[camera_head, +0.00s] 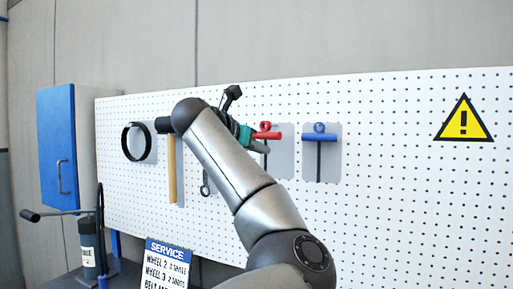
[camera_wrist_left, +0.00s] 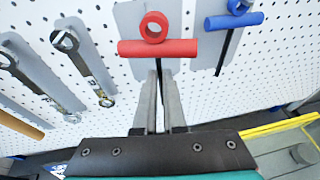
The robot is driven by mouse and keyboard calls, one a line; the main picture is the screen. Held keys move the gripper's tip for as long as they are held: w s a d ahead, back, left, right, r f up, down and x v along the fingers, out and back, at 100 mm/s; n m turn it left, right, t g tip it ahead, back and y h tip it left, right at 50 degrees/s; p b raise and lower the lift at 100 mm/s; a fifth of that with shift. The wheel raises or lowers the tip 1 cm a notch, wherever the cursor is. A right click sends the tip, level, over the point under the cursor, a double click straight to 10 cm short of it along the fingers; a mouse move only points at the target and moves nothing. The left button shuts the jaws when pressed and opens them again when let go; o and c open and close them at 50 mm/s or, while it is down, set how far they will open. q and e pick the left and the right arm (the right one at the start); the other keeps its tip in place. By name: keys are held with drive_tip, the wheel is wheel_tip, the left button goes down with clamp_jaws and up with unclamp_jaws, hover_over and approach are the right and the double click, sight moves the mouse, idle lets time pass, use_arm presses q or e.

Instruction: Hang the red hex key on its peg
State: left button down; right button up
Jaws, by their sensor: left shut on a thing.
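The red hex key has a T-shaped handle with a ring on top and a dark shaft; it shows in the head view (camera_head: 267,135) and in the wrist view (camera_wrist_left: 158,48). My left gripper (camera_wrist_left: 159,95) is shut on its shaft just below the red handle. The key is upright in front of a grey backing plate (camera_head: 284,160) on the white pegboard. In the head view my arm hides most of the left gripper and the shaft. I cannot make out the peg, or whether the ring is around it. My right gripper is not in view.
A blue hex key (camera_head: 320,137) hangs just right of the red one. Left are wrenches (camera_wrist_left: 84,60), a wooden-handled tool (camera_head: 172,170) and a black ring (camera_head: 134,142). A blue cabinet (camera_head: 57,148) stands far left.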

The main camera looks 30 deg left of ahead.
use_arm(q)
drive_tip(key=w+p, duration=0.4)
drive_tip(key=shift+w+a, duration=0.1)
drive_tip(key=shift+w, duration=0.25)
idle(0.6)
drive_tip(key=shift+f, duration=0.1)
idle(0.5)
drive_tip(key=c, duration=0.9)
unclamp_jaws()
